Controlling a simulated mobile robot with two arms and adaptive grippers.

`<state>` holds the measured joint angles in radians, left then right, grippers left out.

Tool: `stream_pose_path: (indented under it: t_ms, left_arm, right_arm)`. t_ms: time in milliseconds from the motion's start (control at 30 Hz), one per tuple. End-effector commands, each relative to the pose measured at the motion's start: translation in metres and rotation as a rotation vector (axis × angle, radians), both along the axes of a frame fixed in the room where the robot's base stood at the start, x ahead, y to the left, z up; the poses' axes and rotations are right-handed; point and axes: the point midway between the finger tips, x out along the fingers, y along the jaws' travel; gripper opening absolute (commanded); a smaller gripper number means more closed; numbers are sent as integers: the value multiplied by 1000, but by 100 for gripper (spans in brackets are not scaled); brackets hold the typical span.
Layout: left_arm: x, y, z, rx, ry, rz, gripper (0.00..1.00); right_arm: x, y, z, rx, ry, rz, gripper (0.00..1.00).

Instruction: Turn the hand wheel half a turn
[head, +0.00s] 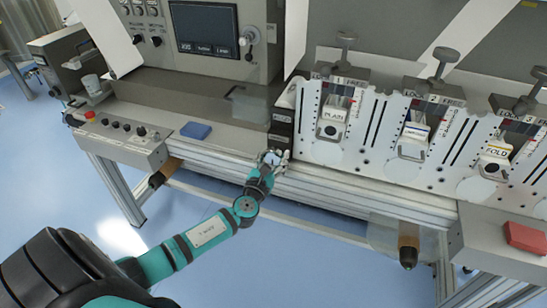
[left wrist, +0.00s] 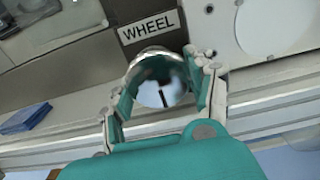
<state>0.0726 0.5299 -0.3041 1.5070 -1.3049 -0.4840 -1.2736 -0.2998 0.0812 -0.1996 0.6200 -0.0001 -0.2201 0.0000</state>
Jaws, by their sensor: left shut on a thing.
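The hand wheel (left wrist: 158,92) is a round, shiny metal knob with a dark line on its face, under a "WHEEL" label (left wrist: 149,26) in the left wrist view. The dark line is tilted slightly from upright in that picture. My left gripper (head: 272,158) is shut on the wheel, one finger on each side. In the head view the fingers hide most of the wheel, at the front of the machine. My right gripper is in neither view.
A control box with buttons (head: 122,137) and a blue cloth or pad (head: 196,130) are left of the wheel. A red pad (head: 526,237) lies at the far right. A rail runs below.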

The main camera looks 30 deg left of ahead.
Motion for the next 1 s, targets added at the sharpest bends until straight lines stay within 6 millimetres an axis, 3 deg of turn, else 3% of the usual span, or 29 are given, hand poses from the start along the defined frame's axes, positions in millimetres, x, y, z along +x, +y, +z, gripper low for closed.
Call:
stream_pose_path:
  t_ms: [33,200,567,1000]
  left_arm:
    - [0,-1,-2,-1,3,-1,58]
    - [0,0,-1,-1,2,-1,79]
    - [-7,-2,-2,-2,3,-1,79]
    - [-91,-22,-2,-2,6,-2,79]
  right_arm:
    - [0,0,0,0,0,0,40]
    - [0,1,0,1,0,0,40]
    - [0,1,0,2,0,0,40]
    - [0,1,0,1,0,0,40]
